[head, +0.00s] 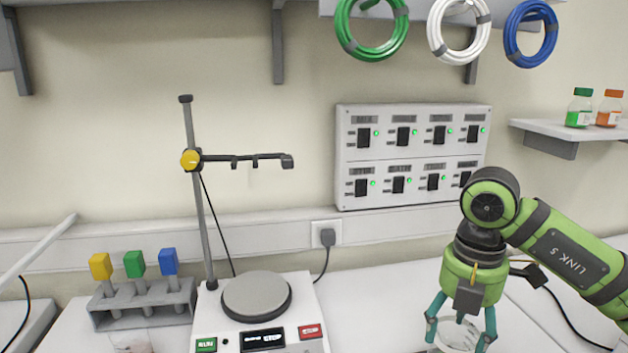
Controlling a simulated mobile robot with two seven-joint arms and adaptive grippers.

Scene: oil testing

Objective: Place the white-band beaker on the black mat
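A clear glass beaker (456,335) with whitish markings shows at the bottom edge of the head view, right of centre. Its lower part is cut off, so I cannot confirm a white band. My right gripper (460,338) points down over it, with one teal finger on each side of the glass. The fingers are spread about the beaker's width; whether they press on it or stand just clear is not visible. The black mat is not in view. My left gripper is not in view.
A hotplate stirrer (257,296) with a clamp stand (199,200) stands left of centre. A grey rack (142,306) with yellow, green and blue-topped items is left of it. The white bench (375,310) between stirrer and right gripper is clear. A switch panel (413,155) hangs behind.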

